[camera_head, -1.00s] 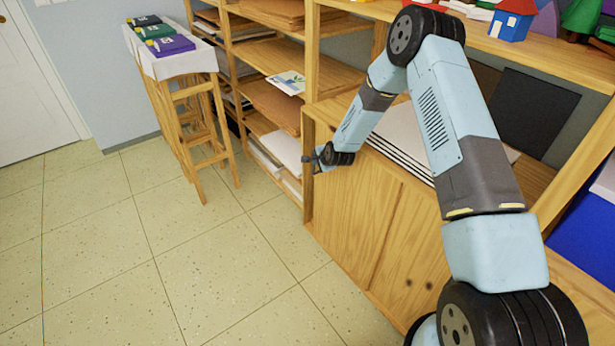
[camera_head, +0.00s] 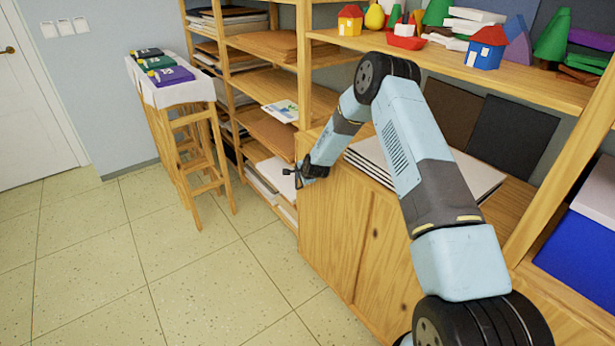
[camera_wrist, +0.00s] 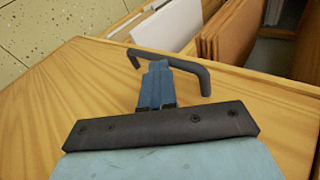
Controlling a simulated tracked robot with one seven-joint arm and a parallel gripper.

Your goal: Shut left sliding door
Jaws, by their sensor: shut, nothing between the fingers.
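The low wooden cabinet (camera_head: 330,215) stands below the shelves, with its front facing the floor on the left. Upright wooden door panels show on its front, with a seam and a dark round spot on them. The seam does not tell me how far the left door stands open. My gripper (camera_head: 299,173) is at the cabinet's far upper left corner, shut and empty. In the wrist view, my gripper (camera_wrist: 157,68) points over the wood toward a dark bent bar (camera_wrist: 188,66), which looks like a handle. The fingertips overlap the bar in the picture; I cannot tell whether they touch.
Flat sheets (camera_head: 372,160) lie on the cabinet top beneath my arm. Toy blocks stand on the upper shelf (camera_head: 450,65). The tiled floor (camera_head: 130,260) at left is clear.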

